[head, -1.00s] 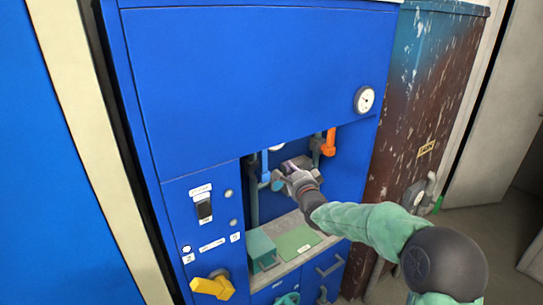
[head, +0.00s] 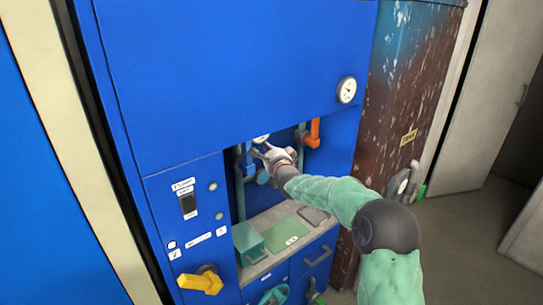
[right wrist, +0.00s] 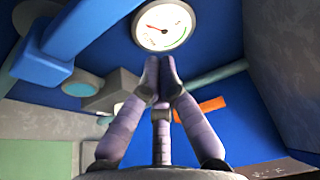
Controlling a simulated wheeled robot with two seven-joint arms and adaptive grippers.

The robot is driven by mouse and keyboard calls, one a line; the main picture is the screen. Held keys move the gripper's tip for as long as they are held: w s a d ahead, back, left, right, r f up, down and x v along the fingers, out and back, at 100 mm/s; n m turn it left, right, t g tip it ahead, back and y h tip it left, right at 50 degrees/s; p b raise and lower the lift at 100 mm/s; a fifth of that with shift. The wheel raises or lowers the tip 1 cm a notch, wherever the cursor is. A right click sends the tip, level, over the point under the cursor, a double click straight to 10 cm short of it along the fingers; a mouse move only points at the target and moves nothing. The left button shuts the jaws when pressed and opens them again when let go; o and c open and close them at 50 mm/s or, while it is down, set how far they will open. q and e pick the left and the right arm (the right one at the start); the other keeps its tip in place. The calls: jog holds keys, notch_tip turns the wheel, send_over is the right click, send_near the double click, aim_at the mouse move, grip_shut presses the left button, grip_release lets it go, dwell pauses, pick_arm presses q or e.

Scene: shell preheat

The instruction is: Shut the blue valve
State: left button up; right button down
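The blue valve shows in the head view as a light-blue handle (head: 249,162) on pipework inside the cabinet recess, pointing roughly downward. In the right wrist view a blue bar with a thick end (right wrist: 52,52), seemingly this handle, crosses the upper left. My right gripper (head: 266,152) is at the recess, just right of the handle in the head view. In the right wrist view its purple-grey fingers (right wrist: 157,68) meet at the tips with nothing seen between them. They appear apart from the blue bar. My left gripper is out of view.
An orange valve handle (head: 313,133) sits right of my gripper. A gauge (right wrist: 163,24) is above the fingertips. A teal box (head: 248,240) and a green mat (head: 286,236) are on the shelf below. A yellow handle (head: 201,281) juts from the lower left panel.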

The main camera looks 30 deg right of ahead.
aim_at(248, 157)
jog(key=a, duration=0.1)
jog(key=w+a, duration=0.1)
jog(key=a, duration=0.1)
jog(key=shift+w+a+b, duration=0.2)
jog(key=shift+a+b, duration=0.1)
jog(key=shift+b, duration=0.05)
dwell(0.3)
